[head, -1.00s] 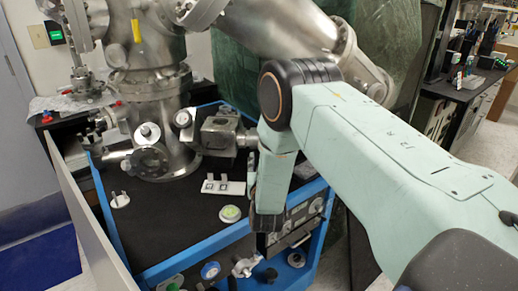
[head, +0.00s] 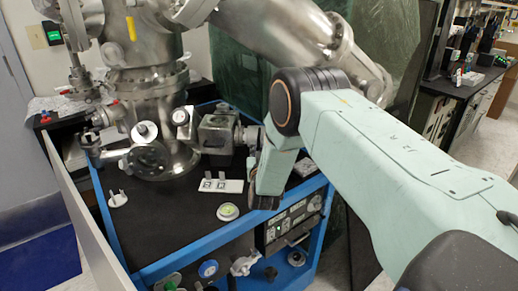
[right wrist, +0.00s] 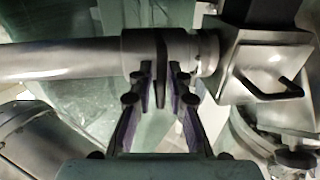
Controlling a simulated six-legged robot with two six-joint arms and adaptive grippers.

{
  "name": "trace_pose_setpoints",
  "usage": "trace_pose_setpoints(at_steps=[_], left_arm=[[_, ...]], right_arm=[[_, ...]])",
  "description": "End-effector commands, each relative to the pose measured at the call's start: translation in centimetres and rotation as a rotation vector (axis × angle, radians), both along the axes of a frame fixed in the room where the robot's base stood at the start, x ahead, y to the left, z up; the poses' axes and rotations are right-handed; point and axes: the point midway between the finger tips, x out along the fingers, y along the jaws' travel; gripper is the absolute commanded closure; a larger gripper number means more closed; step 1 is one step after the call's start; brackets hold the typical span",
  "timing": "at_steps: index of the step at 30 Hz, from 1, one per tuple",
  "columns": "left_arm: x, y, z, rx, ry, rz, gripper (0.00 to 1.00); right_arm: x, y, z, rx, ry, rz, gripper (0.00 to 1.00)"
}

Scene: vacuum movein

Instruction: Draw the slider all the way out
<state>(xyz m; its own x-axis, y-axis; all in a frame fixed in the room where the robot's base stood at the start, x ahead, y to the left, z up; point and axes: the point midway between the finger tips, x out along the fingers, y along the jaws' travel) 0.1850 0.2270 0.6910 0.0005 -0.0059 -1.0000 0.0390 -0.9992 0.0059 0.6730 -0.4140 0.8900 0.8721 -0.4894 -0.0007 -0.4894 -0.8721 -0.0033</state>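In the right wrist view a metal tube runs in from the left to a wide round collar (right wrist: 190,48) with a thin dark ring (right wrist: 162,62). I take this collar and ring for the slider. The two fingers of my right gripper (right wrist: 162,80) reach up to it, one on each side of the ring, with little gap. Whether they press on it is unclear. In the head view my right gripper (head: 252,166) is mostly hidden by my own arm, beside the metal block (head: 217,134) on the chamber. My left gripper is out of view.
The steel chamber (head: 150,100) stands on a blue-framed cart (head: 190,250) with a black top. A white plate (head: 222,186) and a round green-topped piece (head: 228,211) lie near my arm. A square metal block with a dark handle (right wrist: 285,80) adjoins the collar.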

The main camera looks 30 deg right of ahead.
Motion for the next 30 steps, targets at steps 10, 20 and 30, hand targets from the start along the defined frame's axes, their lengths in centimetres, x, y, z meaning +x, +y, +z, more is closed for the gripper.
trace_pose_setpoints(at_steps=[10, 20, 30], left_arm=[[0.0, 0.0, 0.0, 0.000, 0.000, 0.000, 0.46], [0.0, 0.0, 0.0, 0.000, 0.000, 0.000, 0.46], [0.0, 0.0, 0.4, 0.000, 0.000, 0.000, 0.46]], right_arm=[[0.0, 0.1, 0.0, 0.000, 0.000, 0.001, 1.00], [0.0, 0.0, 0.0, 0.000, 0.000, 0.000, 1.00], [-0.8, -0.9, 0.0, 0.001, 0.003, -0.003, 1.00]])
